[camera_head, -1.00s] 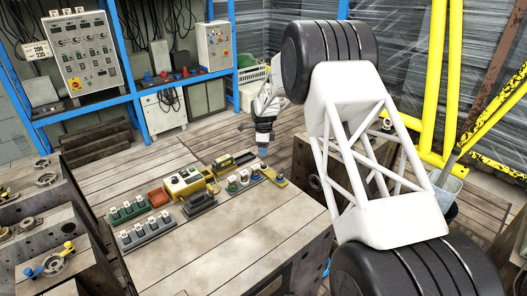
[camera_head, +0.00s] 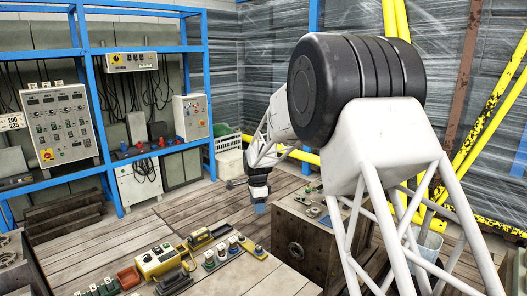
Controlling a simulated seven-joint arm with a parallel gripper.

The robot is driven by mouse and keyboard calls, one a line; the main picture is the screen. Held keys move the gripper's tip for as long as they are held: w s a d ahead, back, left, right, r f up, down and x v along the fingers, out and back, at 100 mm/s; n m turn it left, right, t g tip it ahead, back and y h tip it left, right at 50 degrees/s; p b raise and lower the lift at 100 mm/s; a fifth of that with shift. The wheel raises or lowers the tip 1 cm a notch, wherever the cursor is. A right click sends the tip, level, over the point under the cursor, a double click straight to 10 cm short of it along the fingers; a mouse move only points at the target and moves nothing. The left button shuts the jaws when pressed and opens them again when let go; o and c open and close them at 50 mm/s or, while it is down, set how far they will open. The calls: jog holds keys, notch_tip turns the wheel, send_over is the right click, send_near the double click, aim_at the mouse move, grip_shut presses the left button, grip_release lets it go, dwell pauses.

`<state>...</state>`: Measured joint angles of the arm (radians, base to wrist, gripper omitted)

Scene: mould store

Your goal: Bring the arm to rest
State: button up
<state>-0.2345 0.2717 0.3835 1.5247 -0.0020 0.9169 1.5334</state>
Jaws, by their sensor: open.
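My white arm with black joints rises at the right and reaches away. At its far end my gripper (camera_head: 260,208) points down, small in the picture, with a blue-grey tip; its jaws are open. It hangs in the air beyond the far end of the row of small items on the bench, with nothing visible in it. The gap between its fingers is too small to make out. The nearest item is a small yellow block with a dark knob (camera_head: 259,253), below the gripper and apart from it.
The wooden bench (camera_head: 265,278) carries a yellow control box (camera_head: 153,262), a red tray (camera_head: 128,277) and a strip of knobs (camera_head: 222,252). A dark block (camera_head: 304,236) stands right of the gripper. Blue shelving (camera_head: 75,45) with panels stands behind; yellow posts (camera_head: 395,20) at right.

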jog(key=s+d+r+n, duration=0.2)
jog(key=s+d+r, duration=0.3)
jog(key=s, duration=0.4)
jog(key=s+d+r+n+t, duration=0.1)
jog(key=s+d+r+n, duration=0.25)
jog(key=s+r, duration=0.35)
jog(key=s+d+r+n, duration=0.2)
jog(key=s+d+r, duration=0.25)
jog(key=s, duration=0.55)
jog(key=s+d+f+n, duration=0.1)
jog(key=s+d+n, duration=0.2)
jog(key=s, duration=1.2)
jog(key=s+d+f+n+t, duration=0.1)
jog(key=s+d+n, duration=0.3)
jog(key=s, duration=1.1)
jog(key=shift+s+d, duration=0.2)
jog(key=shift+d, duration=0.25)
